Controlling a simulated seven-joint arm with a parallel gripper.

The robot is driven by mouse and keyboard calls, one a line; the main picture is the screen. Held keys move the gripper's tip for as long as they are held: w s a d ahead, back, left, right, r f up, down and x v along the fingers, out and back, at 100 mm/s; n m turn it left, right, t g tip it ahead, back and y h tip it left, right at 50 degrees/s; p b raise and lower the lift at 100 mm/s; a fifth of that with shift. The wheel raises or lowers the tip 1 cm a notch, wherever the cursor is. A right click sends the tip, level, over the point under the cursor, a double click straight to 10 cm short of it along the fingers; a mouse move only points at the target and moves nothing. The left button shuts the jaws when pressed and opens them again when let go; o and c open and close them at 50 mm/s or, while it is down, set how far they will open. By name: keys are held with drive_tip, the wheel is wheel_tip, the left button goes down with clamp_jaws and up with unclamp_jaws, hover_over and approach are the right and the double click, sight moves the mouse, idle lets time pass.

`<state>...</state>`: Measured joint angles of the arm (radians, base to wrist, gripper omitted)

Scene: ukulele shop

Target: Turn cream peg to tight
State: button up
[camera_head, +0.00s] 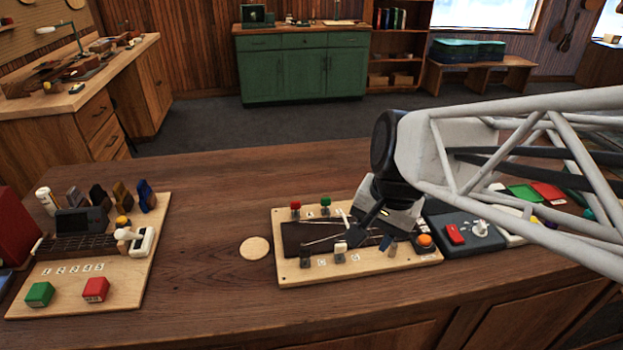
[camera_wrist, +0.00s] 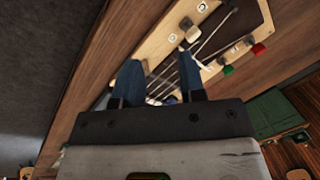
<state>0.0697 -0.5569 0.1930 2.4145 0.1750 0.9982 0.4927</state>
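The cream peg (camera_head: 341,246) stands on a small grey base at the near edge of the light wooden board (camera_head: 287,272). In the wrist view, a pale peg (camera_wrist: 189,30) that looks like the cream one is just beyond the right fingertip. My gripper (camera_wrist: 158,70) is open, its two blue-tipped fingers apart and no peg visible between them. In the head view, my gripper (camera_head: 377,228) is low over the right part of the board, to the right of the cream peg. The arm hides part of the board.
A red peg (camera_head: 295,206) and a green peg (camera_head: 325,203) stand on the board's far edge. A dark peg (camera_head: 306,259) is left of the cream one, an orange button (camera_head: 424,241) at the right end. A round wooden disc (camera_head: 254,248) lies left.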

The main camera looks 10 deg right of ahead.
sight(342, 244)
drive_tip(key=w+f+m+g+y, duration=0.1)
drive_tip(key=w+f+m+y, duration=0.2)
drive_tip(key=w+m, duration=0.4)
drive_tip(key=m, duration=0.3)
drive_tip(key=shift+w+m, duration=0.2)
drive_tip(key=shift+m, duration=0.1)
drive_tip(key=shift+f, duration=0.1)
drive_tip(key=shift+x, duration=3.85)
drive_tip(key=shift+c, duration=0.4)
clamp_jaws()
